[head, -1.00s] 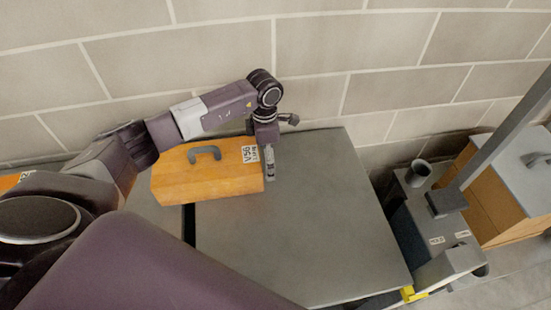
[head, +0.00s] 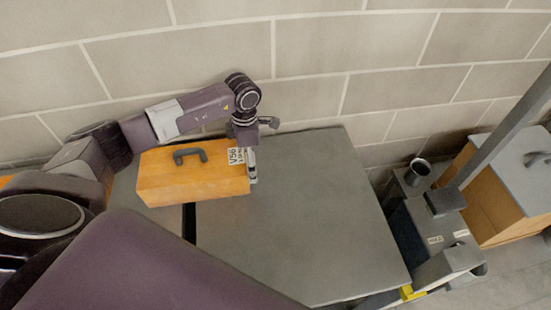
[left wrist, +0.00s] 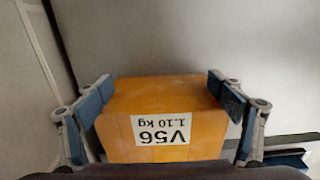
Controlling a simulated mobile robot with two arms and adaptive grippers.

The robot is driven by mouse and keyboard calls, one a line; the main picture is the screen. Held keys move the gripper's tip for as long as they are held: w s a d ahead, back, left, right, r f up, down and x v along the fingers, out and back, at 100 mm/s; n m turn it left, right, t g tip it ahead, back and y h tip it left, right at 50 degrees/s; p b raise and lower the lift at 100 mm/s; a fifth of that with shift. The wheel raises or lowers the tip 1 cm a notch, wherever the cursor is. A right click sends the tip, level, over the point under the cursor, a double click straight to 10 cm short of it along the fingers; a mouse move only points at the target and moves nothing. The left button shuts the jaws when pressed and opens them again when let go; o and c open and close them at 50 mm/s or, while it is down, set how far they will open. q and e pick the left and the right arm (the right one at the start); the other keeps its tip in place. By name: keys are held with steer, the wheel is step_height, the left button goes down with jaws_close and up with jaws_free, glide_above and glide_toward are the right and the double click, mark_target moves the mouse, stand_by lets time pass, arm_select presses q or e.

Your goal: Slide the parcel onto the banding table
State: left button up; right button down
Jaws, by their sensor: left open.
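The parcel is an orange box (head: 190,187) with a dark handle on top and a white V56 label at its right end. It lies across a dark gap, its left part over a narrow grey surface (head: 160,215) and its right part on a wide grey tabletop (head: 310,220). Which of these is the banding table I cannot tell. My left gripper (head: 251,178) is at the parcel's right end. In the left wrist view, its open fingers (left wrist: 160,82) stand on either side of the parcel (left wrist: 165,100); firm contact cannot be made out. My right gripper is not in view.
A block wall (head: 320,60) runs behind the tabletop. Past its right edge stand a grey machine with a cup-like cylinder (head: 420,168), a slanted post (head: 500,135) and an orange box with a grey lid (head: 525,165). The tabletop right of the parcel is clear.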

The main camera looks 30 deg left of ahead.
mark_target(207, 162)
arm_select(q)
steer(key=shift+s+a, duration=0.85)
steer(key=shift+a, duration=0.25)
steer(key=shift+s+a, duration=0.8)
steer(key=shift+a, duration=0.25)
steer(key=shift+s+a, duration=0.8)
steer(key=shift+a, duration=0.25)
steer(key=shift+s+a, duration=0.75)
steer(key=shift+a, duration=0.25)
steer(key=shift+s+a, duration=0.8)
steer(key=shift+a, duration=0.25)
steer(key=shift+s+a, duration=0.75)
steer(key=shift+a, duration=0.3)
steer(key=shift+d+b, duration=0.1)
steer(key=shift+b, duration=0.2)
steer(key=shift+w+d, duration=0.95)
steer(key=shift+d, duration=0.25)
step_height(207, 162, up, 13)
steer(key=p, duration=0.7)
